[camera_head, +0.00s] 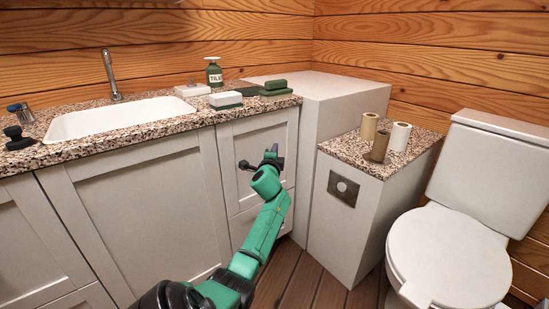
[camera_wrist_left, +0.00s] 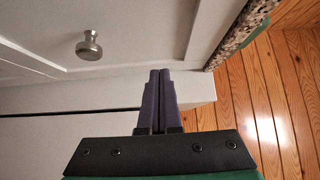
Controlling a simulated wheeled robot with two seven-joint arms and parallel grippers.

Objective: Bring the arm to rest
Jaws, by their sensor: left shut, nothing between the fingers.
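My left arm (camera_head: 258,232), green and black, reaches up from the bottom of the head view. My left gripper (camera_head: 250,165) is in front of the white cabinet, below the counter's right part. In the left wrist view the gripper's two dark fingers (camera_wrist_left: 160,88) lie side by side, shut, with nothing between them. A round metal knob (camera_wrist_left: 89,46) on a white cabinet front is to the left of the fingertips, apart from them. My right gripper is not in view.
A speckled counter (camera_head: 150,128) holds a white sink (camera_head: 120,118), a green soap bottle (camera_head: 214,72) and several sponges or blocks. To the right stand a low cabinet (camera_head: 350,200) with several cardboard rolls and a toilet (camera_head: 450,255). Plank floor (camera_head: 315,285) shows between.

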